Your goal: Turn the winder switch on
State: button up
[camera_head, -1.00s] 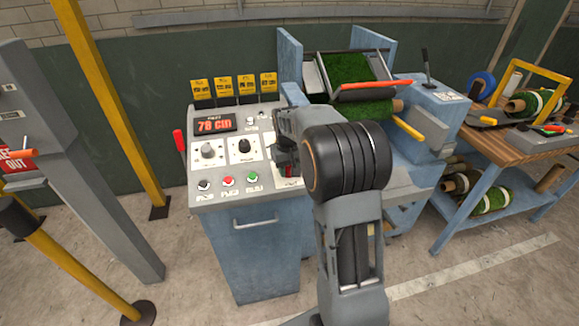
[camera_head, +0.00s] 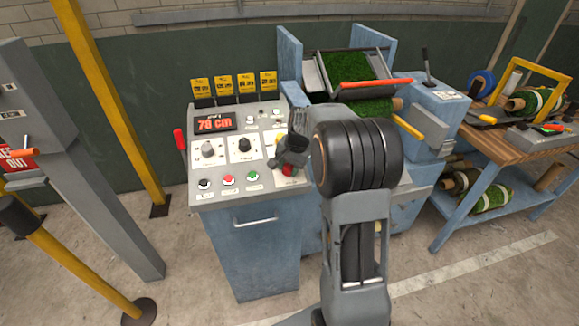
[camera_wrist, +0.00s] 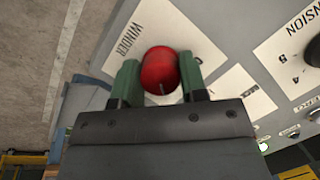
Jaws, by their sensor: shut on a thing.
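The winder switch is a red rounded knob (camera_wrist: 161,68) on a white plate (camera_wrist: 128,38) lettered WINDER in the wrist view. My gripper (camera_wrist: 158,80) has its two green fingers on either side of the knob, shut on it. A small pale mark shows on the knob near the gripper. In the head view the red knob (camera_head: 288,171) shows just below my gripper (camera_head: 288,164), at the right side of the sloping control panel (camera_head: 222,186). My gripper and wrist hide part of the winder plate there.
The panel also carries a red "78 cm" display (camera_head: 214,123), a grey dial (camera_head: 208,150), a black dial (camera_head: 244,146) and white, red and green buttons (camera_head: 228,179). A red-handled lever (camera_head: 180,139) stands at its left. A turf machine (camera_head: 365,90) is behind my arm.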

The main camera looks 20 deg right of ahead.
jog(key=shift+m, duration=0.8)
jog(key=o, duration=0.9)
jog(key=v, duration=1.3)
jog(key=shift+s+d+r, duration=0.25)
jog(key=shift+s+r, duration=0.1)
jog(key=shift+s, duration=0.05)
